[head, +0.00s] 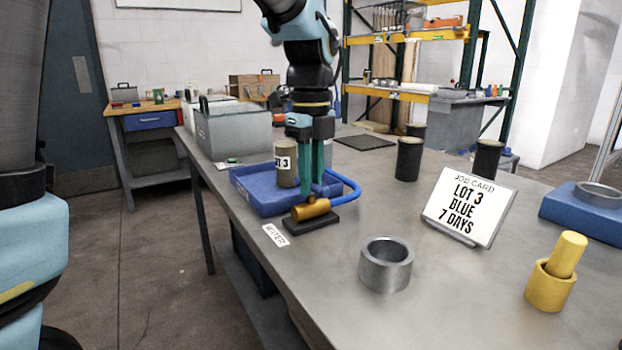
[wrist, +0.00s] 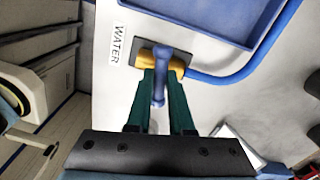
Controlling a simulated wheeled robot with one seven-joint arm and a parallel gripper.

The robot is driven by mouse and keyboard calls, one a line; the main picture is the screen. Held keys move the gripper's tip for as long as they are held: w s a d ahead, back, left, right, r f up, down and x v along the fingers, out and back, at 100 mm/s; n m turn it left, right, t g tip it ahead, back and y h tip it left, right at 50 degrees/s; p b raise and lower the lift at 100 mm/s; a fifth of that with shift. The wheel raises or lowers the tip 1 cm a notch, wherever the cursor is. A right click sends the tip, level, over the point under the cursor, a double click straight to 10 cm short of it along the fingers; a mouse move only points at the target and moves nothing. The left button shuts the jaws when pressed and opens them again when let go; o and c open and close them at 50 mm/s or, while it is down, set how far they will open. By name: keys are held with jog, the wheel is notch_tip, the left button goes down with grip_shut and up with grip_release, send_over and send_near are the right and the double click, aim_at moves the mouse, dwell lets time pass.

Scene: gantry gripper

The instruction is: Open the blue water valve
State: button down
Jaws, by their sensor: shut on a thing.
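The water valve has a brass body (head: 311,209) on a dark base plate (head: 318,224) near the bench's left edge. In the wrist view its blue lever (wrist: 161,68) lies across the brass body (wrist: 148,60), roughly at right angles to it. My gripper (head: 314,190) points down over the valve. Its green fingers (wrist: 162,92) are shut on the blue lever, one on each side. The fingers largely hide the lever in the head view. A blue hose (head: 350,190) runs from the valve around the tray's corner. A white WATER label (head: 274,235) lies beside the valve.
A blue tray (head: 255,202) with a LOT 3 can (head: 286,178) stands just behind the valve. A metal ring (head: 386,275), a job card (head: 468,207), dark cylinders (head: 409,160) and a yellow peg in a holder (head: 549,289) stand to the right. Bare bench lies between them.

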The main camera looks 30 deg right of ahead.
jog(key=shift+n, duration=0.3)
jog(key=n+p, duration=0.2)
jog(key=n, duration=0.1)
jog(key=shift+r+n+p, duration=0.15)
jog(key=shift+n+p, duration=0.2)
jog(key=shift+n, duration=0.05)
jog(key=n+p, duration=0.2)
jog(key=n, duration=0.2)
jog(key=shift+n, duration=0.3)
jog(key=n+p, duration=0.2)
jog(key=n, duration=0.2)
jog(key=n+p, duration=0.1)
jog(key=n, duration=0.3)
jog(key=shift+n, duration=0.3)
jog(key=c, duration=0.8)
grip_release()
jog(key=shift+o, duration=0.2)
